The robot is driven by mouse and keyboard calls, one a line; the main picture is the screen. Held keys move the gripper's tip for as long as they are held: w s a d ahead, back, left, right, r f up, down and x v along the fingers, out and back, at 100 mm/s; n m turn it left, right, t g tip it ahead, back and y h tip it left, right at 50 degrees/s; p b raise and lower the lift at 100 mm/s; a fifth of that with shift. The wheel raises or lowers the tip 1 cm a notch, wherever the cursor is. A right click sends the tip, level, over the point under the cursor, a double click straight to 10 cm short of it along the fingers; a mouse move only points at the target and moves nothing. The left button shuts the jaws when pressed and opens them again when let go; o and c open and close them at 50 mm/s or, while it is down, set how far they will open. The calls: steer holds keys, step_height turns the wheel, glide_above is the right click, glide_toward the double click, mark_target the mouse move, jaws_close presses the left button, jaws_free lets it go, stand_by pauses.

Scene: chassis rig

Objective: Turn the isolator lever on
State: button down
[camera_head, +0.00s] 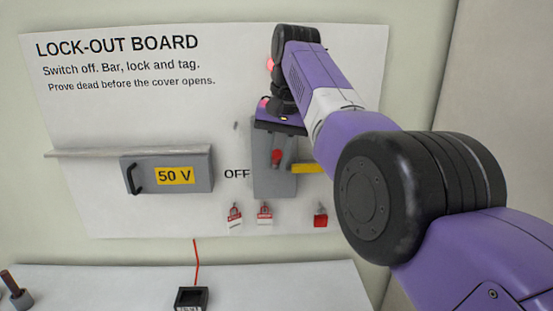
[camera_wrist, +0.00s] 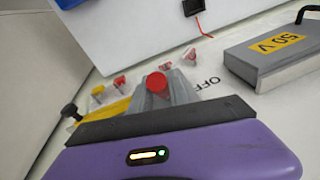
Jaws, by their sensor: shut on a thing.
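The isolator is a grey box (camera_head: 262,182) on the board, with the word OFF at its left. Its lever ends in a red knob (camera_head: 276,157), which also shows in the wrist view (camera_wrist: 157,82). My gripper (camera_head: 281,150) reaches in front of the box from above and is shut on the lever at the red knob. In the wrist view, grey finger shapes flank the knob above my purple gripper body. The lever's shaft and pivot are mostly hidden, so its exact angle cannot be told.
A yellow bar (camera_head: 307,168) sticks out at the box's right. Red padlocks and tags (camera_head: 264,213) hang below. A grey 50 V cover (camera_head: 198,172) with a black handle is at left, under a ledge (camera_head: 85,154). A black tester (camera_head: 191,299) lies on the bench below.

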steer(key=shift+w, duration=0.1)
steer(key=c, duration=1.3)
jaws_free()
steer(key=shift+f, duration=0.1)
steer(key=shift+o, duration=0.2)
steer(key=p+v, duration=0.1)
steer(key=v, duration=0.7)
steer(key=shift+f, duration=0.1)
